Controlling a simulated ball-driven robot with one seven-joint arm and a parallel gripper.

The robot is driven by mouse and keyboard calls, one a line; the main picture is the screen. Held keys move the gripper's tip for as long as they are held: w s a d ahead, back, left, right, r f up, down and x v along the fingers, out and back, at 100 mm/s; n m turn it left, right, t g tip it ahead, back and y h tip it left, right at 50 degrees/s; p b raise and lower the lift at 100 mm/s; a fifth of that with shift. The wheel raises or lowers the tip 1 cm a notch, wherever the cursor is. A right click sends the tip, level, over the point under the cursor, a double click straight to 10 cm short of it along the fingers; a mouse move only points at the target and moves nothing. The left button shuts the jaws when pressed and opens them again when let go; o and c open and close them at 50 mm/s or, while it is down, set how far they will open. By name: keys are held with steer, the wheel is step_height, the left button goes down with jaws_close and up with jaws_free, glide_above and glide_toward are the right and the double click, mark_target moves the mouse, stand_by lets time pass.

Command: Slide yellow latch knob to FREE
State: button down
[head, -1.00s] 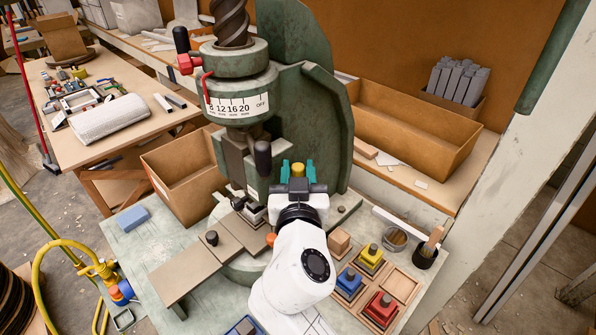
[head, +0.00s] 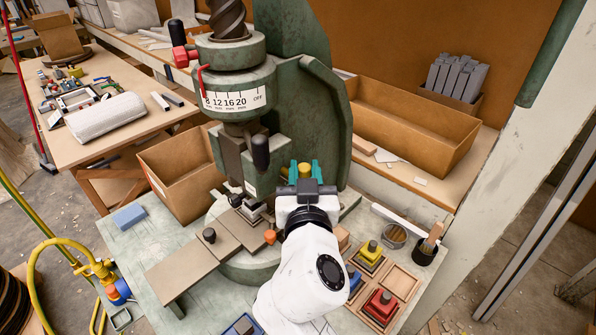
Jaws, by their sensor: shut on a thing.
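The yellow latch knob (head: 305,170) shows between the teal fingers of my gripper (head: 304,172), at the right side of the green fly press (head: 309,110). My gripper is shut on the knob. My white wrist and forearm hide the lower part of the knob and the slot around it. No FREE marking can be read in this view.
A black-handled lever (head: 260,152) hangs just left of my gripper. An orange knob (head: 270,237) sits below it. A wooden tray (head: 402,283) with yellow and red knobbed blocks lies to the right. An open cardboard box (head: 178,178) stands left of the press.

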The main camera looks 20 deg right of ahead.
steer(key=c, duration=0.8)
jaws_free()
steer(key=shift+s, duration=0.15)
steer(key=shift+c, duration=0.2)
steer(key=b+v, duration=0.2)
steer(key=v, duration=0.8)
steer(key=shift+s+b, duration=0.4)
steer(key=shift+a, duration=0.1)
